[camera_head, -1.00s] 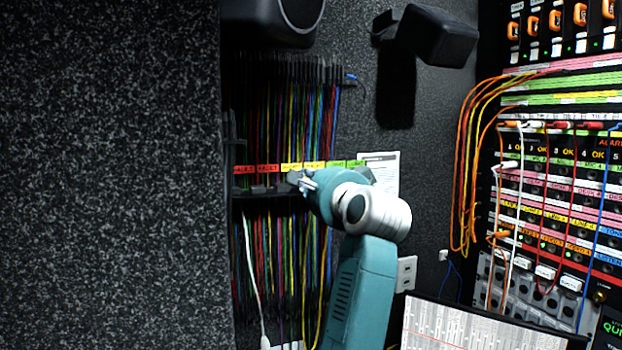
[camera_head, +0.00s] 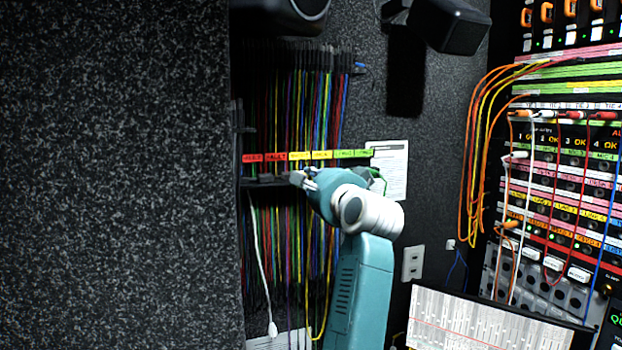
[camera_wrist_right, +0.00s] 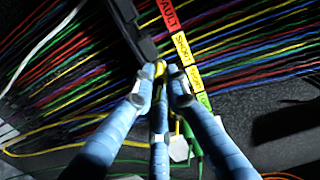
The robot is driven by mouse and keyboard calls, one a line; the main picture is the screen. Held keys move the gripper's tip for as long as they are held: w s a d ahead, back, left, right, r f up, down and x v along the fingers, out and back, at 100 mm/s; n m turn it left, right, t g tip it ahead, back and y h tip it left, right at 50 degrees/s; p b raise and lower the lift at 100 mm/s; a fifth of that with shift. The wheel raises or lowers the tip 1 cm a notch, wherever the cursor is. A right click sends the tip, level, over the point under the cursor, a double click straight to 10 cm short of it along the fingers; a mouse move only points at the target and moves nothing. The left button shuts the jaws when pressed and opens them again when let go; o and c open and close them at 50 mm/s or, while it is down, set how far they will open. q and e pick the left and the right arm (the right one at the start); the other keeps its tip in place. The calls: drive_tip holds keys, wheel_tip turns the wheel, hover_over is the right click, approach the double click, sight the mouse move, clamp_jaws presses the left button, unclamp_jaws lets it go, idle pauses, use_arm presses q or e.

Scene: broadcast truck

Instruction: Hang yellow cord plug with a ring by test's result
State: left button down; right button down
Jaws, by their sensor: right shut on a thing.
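My right gripper (camera_head: 303,181) is at the cord rack's label strip (camera_head: 320,154), just below the yellow labels. In the right wrist view its fingers (camera_wrist_right: 160,84) are closed together on a small yellow piece (camera_wrist_right: 159,69), which looks like part of the yellow cord. The fingers hide most of it, and I cannot make out a ring. A yellow cord (camera_head: 325,300) hangs in a loop below the gripper. The labels run red with "FAULT" (camera_wrist_right: 169,15), then yellow (camera_wrist_right: 183,48), then green (camera_wrist_right: 204,100). My left gripper is not in view.
Many coloured cords (camera_head: 305,100) hang closely packed on the rack. A dark rail (camera_wrist_right: 133,30) runs right beside the fingertips. A white cord (camera_head: 258,250) hangs at the left. A speaker (camera_head: 280,12) juts out above.

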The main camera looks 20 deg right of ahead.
drive_tip(key=shift+r, duration=0.1)
idle(0.6)
drive_tip(key=shift+p, duration=0.35)
drive_tip(key=shift+f, duration=0.25)
idle(0.4)
drive_tip(key=c, duration=0.6)
unclamp_jaws()
drive_tip(key=shift+o, duration=0.2)
drive_tip(key=shift+s, duration=0.25)
drive_tip(key=shift+s, duration=1.2)
